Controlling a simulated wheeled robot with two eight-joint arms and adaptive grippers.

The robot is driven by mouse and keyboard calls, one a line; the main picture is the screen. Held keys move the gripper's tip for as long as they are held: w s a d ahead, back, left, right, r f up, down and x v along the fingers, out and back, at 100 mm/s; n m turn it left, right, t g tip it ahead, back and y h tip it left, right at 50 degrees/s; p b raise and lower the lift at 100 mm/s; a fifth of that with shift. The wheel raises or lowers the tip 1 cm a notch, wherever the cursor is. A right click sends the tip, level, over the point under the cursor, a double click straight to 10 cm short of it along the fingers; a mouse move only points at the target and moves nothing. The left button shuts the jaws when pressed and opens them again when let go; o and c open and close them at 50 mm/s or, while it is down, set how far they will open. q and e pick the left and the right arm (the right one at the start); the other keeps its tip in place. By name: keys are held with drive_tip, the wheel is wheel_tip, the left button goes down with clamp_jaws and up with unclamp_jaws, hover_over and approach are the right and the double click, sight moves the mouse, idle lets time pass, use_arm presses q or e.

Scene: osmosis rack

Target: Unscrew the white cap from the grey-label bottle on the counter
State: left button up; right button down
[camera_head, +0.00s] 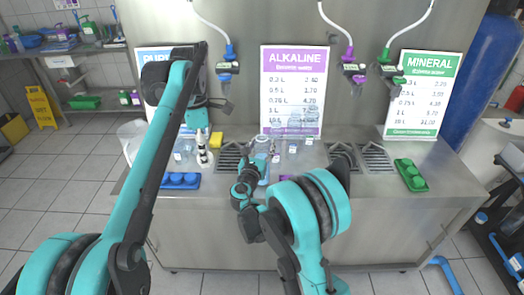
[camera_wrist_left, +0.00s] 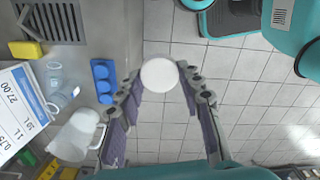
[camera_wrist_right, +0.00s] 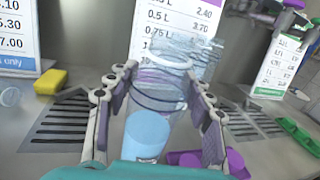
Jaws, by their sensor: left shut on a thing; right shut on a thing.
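A round white cap (camera_wrist_left: 159,75) sits between the fingertips of my left gripper (camera_wrist_left: 160,84), which is shut on it. In the head view my left gripper (camera_head: 203,156) hangs pointing down, left of the bottle and apart from it. A clear bottle (camera_wrist_right: 165,95) with a light blue lower part stands upright between the fingers of my right gripper (camera_wrist_right: 160,100), which is shut on it. Its top rim looks open, with no cap on it. In the head view the bottle (camera_head: 263,168) is partly hidden by my right arm. No grey label can be made out.
A blue cap tray (camera_head: 180,181) lies at the counter's left front, and a green tray (camera_head: 411,175) at the right. Clear cups, a yellow sponge (camera_head: 215,141), a white jug (camera_wrist_left: 75,135) and drain grates stand around. Price signs (camera_head: 294,90) line the back.

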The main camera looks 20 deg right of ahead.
drive_tip(key=shift+f, duration=0.5)
drive_tip(key=shift+f, duration=0.2)
drive_tip(key=c, duration=0.6)
unclamp_jaws()
drive_tip(key=shift+r, duration=0.1)
